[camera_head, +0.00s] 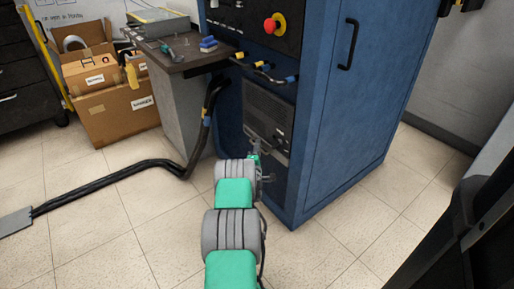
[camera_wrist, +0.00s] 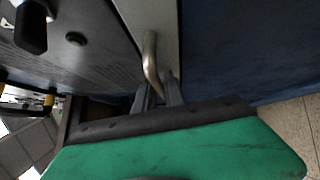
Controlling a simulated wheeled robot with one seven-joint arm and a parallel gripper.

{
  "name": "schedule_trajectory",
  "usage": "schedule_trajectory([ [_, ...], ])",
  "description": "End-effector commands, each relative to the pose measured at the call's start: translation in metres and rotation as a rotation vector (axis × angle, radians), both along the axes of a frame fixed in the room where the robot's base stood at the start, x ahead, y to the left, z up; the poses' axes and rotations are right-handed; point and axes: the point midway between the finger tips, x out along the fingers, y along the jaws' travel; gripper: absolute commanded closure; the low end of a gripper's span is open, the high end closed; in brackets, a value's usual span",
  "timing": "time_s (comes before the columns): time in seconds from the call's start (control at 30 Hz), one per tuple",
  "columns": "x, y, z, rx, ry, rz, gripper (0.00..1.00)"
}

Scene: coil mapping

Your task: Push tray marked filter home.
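A dark grey slotted tray front (camera_head: 268,113) sits low in the blue cabinet. A small white label (camera_head: 281,141) is on it, too small to read. In the wrist view the vented grey front (camera_wrist: 85,55) fills the upper left, and a bent metal handle (camera_wrist: 150,62) stands out from a paler strip. My gripper (camera_head: 254,146) is at the lower part of this front. In the wrist view the two fingers of my gripper (camera_wrist: 158,88) lie either side of the handle's lower end. I cannot tell whether they grip it. How far the tray stands out is unclear.
The blue cabinet (camera_head: 345,130) stands right of my arm. A grey workbench (camera_head: 185,60) with small tools is at left, beside cardboard boxes (camera_head: 115,100). Black cables (camera_head: 135,170) run over the tiled floor and up to the cabinet. Open floor lies at lower left.

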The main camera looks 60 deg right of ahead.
Motion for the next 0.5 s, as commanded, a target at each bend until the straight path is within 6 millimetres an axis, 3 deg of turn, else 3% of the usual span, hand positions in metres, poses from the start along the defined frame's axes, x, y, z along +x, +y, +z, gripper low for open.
schedule_trajectory([
  [0.17,-0.006,0.008,-0.002,0.005,0.006,-0.007,0.81],
  [0.5,-0.020,0.062,-0.009,0.002,0.003,0.000,0.81],
])
